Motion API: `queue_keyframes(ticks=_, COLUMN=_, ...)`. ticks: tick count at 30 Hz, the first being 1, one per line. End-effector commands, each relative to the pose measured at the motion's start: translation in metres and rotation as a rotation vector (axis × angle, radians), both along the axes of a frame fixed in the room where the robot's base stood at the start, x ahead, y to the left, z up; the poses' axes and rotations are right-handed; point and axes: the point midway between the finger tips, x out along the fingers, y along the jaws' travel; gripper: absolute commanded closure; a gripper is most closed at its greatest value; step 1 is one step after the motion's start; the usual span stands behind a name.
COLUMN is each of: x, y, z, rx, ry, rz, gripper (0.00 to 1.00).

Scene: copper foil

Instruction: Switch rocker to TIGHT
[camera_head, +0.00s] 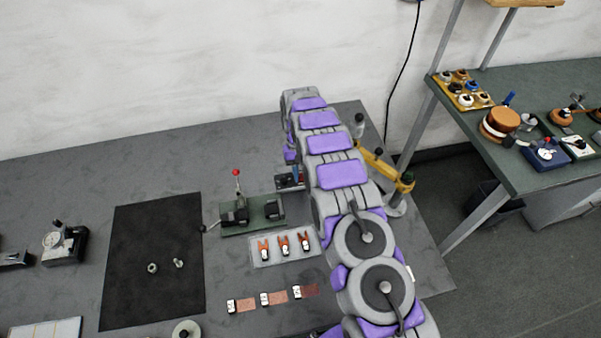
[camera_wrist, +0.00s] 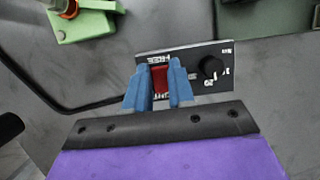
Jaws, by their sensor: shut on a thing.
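In the wrist view, a red rocker (camera_wrist: 160,82) sits on the left part of a dark panel (camera_wrist: 188,62). Letters reading about "FREE" show above the rocker. The lettering below it is partly covered by my gripper and hard to read. My gripper (camera_wrist: 158,70) has its two blue fingers on either side of the rocker, shut on it. I cannot clearly tell which way the rocker is tilted. In the head view, the panel (camera_head: 288,182) shows small beside my arm, partly hidden by it, and the rocker cannot be made out there.
A black knob (camera_wrist: 211,67) stands on the panel, right of the fingers. A green fixture with a red-tipped lever (camera_head: 237,186) is left of my arm. A tray (camera_head: 270,253) of orange-handled clips lies in front. A black mat (camera_head: 130,285) lies left.

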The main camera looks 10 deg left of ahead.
Motion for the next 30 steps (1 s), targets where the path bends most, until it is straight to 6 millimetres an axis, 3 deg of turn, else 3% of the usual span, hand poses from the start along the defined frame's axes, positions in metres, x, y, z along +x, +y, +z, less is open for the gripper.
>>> queue_keyframes(ticks=14, x=0.0006, y=0.0011, z=0.0019, rx=-0.007, ry=0.017, rz=0.001, gripper=1.0)
queue_keyframes(ticks=15, x=0.0006, y=0.0011, z=0.002, rx=-0.006, ry=0.016, rz=0.001, gripper=0.76)
queue_keyframes(ticks=21, x=0.0, y=0.001, z=0.0019, rx=-0.008, ry=0.017, rz=0.001, gripper=0.57)
queue_keyframes(ticks=23, x=-0.0002, y=0.0009, z=0.0018, rx=-0.007, ry=0.018, rz=0.001, gripper=0.51)
queue_keyframes(ticks=30, x=-0.0002, y=0.0006, z=0.0021, rx=-0.007, ry=0.018, rz=0.001, gripper=0.51)
